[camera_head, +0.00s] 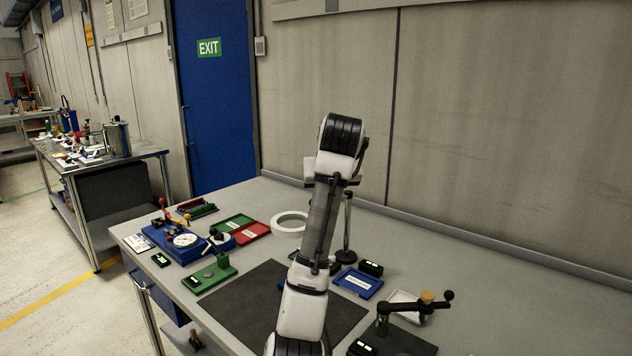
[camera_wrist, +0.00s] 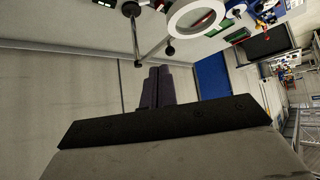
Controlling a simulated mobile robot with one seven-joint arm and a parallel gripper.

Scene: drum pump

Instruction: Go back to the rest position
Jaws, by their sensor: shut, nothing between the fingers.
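My gripper (camera_wrist: 160,72) shows in the wrist view with its two dark fingers together and nothing between them. It is clear of the things around it. In the head view my arm rises from the bottom middle over the bench (camera_head: 510,310) and bends at its top; the gripper itself is hidden there behind the arm. In the wrist view a white ring (camera_wrist: 175,25) and a thin stand pole (camera_wrist: 136,35) appear beyond the fingers, apart from them.
A black device (camera_head: 400,322) with a knobbed handle stands at the front right. A dark mat (camera_head: 250,305) lies under my arm. A green tray (camera_head: 233,222), a red tray (camera_head: 250,233), a blue tray (camera_head: 357,283) and a blue device (camera_head: 172,240) are around it. The bench's right side is clear.

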